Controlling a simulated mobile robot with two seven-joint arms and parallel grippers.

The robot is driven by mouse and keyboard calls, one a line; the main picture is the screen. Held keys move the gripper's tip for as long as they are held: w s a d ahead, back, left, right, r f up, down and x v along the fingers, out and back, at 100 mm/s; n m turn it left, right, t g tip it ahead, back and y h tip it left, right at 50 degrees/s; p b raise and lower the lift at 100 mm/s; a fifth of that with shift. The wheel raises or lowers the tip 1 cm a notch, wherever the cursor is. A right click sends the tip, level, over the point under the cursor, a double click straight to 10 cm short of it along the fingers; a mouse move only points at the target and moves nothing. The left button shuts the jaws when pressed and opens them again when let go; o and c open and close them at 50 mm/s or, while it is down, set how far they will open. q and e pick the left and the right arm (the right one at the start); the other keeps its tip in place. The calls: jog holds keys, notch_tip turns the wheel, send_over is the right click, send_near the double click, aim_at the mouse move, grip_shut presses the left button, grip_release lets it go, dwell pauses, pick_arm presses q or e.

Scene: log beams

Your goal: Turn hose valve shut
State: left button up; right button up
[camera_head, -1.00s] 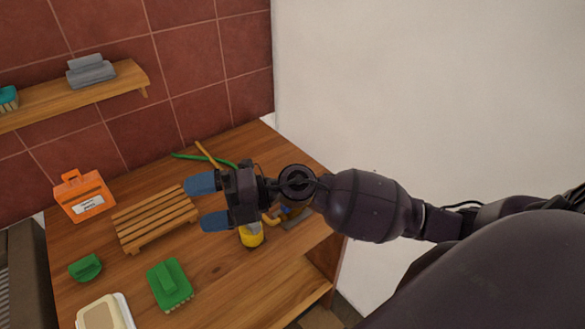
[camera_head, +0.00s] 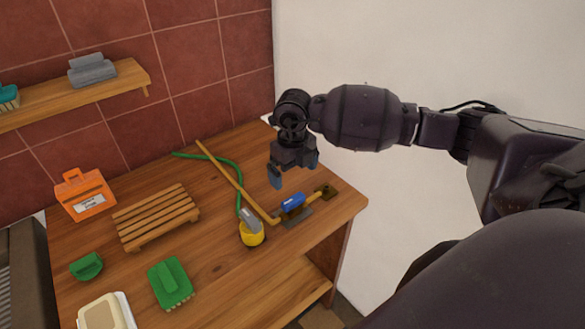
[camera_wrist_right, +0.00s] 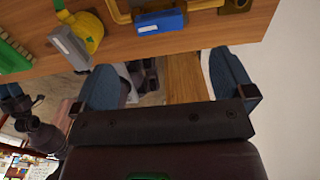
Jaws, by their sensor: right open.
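The hose valve has a blue handle (camera_head: 293,202) on a yellow-brown pipe (camera_head: 318,194) near the right end of the wooden table. The blue handle also shows in the right wrist view (camera_wrist_right: 158,21), at the top. My left gripper is not in view.
A wooden stick (camera_head: 228,176) lies across the table behind the valve. Left are a slatted rack (camera_head: 156,217), a green brush (camera_head: 170,284), a green scrubber (camera_head: 87,267), an orange box (camera_head: 84,195) and a soap dish (camera_head: 106,312). A white wall (camera_head: 420,60) stands right.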

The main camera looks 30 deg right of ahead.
aim_at(293, 199)
notch_tip(293, 199, down, 9)
jog(key=shift+r, duration=0.15)
jog(key=shift+f, duration=0.65)
jog(key=c, duration=1)
